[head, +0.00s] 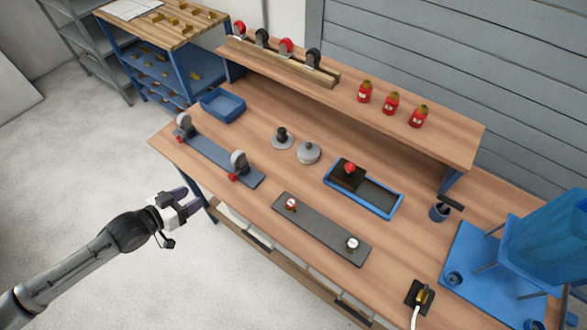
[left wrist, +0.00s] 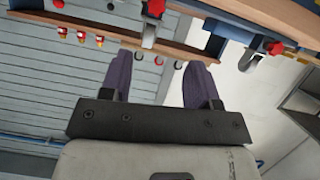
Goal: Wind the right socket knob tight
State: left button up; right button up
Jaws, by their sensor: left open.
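A long grey plate (head: 212,158) lies along the bench's left front edge and carries two upright grey wheels in sockets. The right wheel (head: 239,161) has a red knob (head: 232,177) low at its front; this right knob also shows at the top of the left wrist view (left wrist: 154,8). The left wheel (head: 184,122) has its own red knob (head: 180,139). My left gripper (head: 187,201) is open and empty, off the bench's front edge, apart from both knobs. Its purple fingers (left wrist: 160,70) are spread in the left wrist view. My right gripper is not in view.
A second dark plate (head: 318,227) with a red-and-white and a white round piece lies right of the knobs. A blue tray (head: 223,115), grey discs (head: 308,152) and a blue-rimmed tray (head: 374,211) stand behind. The raised shelf (head: 440,135) holds wheels and red bottles. Open floor lies left.

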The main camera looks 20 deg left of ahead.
aim_at(231, 179)
pick_arm(q)
jog(key=b+x, duration=0.1)
jog(key=x, duration=0.3)
jog(key=b+x, duration=0.1)
jog(key=x, duration=0.4)
jog(key=b+x, duration=0.2)
jog(key=x, duration=0.3)
jog(key=shift+s+d+f, duration=0.2)
jog(key=shift+s+d, duration=0.05)
jog(key=shift+d, duration=0.1)
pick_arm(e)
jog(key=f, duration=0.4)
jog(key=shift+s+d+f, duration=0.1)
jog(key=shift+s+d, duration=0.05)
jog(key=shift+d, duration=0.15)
pick_arm(q)
jog(key=shift+c, duration=0.2)
